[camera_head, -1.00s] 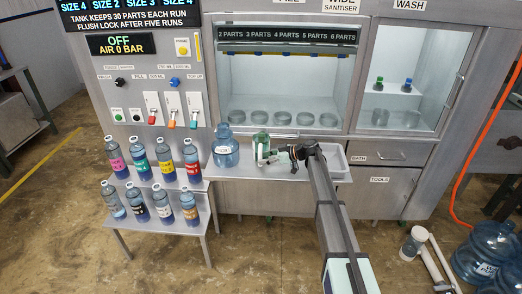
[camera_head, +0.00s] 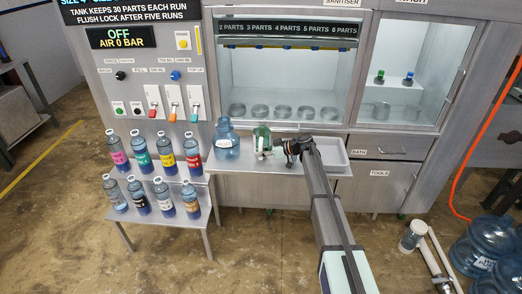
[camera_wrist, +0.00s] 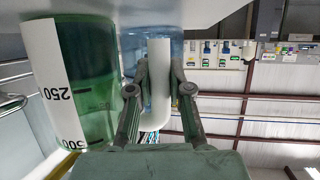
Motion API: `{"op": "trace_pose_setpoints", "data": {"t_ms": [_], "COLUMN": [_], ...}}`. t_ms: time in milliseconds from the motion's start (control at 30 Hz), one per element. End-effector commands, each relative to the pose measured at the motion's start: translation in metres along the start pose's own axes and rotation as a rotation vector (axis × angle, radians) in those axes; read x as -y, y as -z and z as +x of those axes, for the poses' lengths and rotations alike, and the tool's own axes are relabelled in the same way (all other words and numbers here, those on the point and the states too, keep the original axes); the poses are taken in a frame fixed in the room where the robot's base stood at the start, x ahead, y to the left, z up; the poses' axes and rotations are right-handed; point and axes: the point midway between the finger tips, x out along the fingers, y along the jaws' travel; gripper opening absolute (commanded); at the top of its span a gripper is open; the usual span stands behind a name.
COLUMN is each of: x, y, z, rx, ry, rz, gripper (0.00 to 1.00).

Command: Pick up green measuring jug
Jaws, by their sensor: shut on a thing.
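The green measuring jug (camera_head: 262,133) is on the grey shelf in front of the cabinet in the head view. In the wrist view, which is upside down, its green body (camera_wrist: 100,65) fills the left side, with a white scale strip marked 250 and 500. My gripper (camera_head: 272,152) reaches it from the right. In the wrist view my gripper's fingers (camera_wrist: 160,72) are shut around a white upright part beside the jug body, seemingly its handle. Its join to the body is hidden. The jug looks upright with its base at the shelf; I cannot tell any small gap.
A large blue bottle (camera_head: 226,143) stands just left of the jug. A shallow tray (camera_head: 333,153) lies to the right. Several labelled bottles (camera_head: 166,157) stand on a stepped rack at the left. The cabinet (camera_head: 285,85) with small dishes is behind.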

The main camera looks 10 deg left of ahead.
Motion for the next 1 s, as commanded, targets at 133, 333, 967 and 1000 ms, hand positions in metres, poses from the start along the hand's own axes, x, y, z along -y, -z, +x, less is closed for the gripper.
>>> {"op": "trace_pose_setpoints", "data": {"t_ms": [133, 333, 967, 1000], "x": [0.000, 0.001, -0.001, -0.001], "y": [0.006, 0.025, 0.159, 0.164], "z": [-0.002, -0.010, -0.065, -0.068], "rx": [-0.001, -0.001, -0.002, -0.002], "ry": [0.000, 0.000, -0.001, -0.001], "rz": [-0.002, -0.003, -0.004, -0.003], "gripper": [0.00, 0.00, 0.00, 0.00]}}
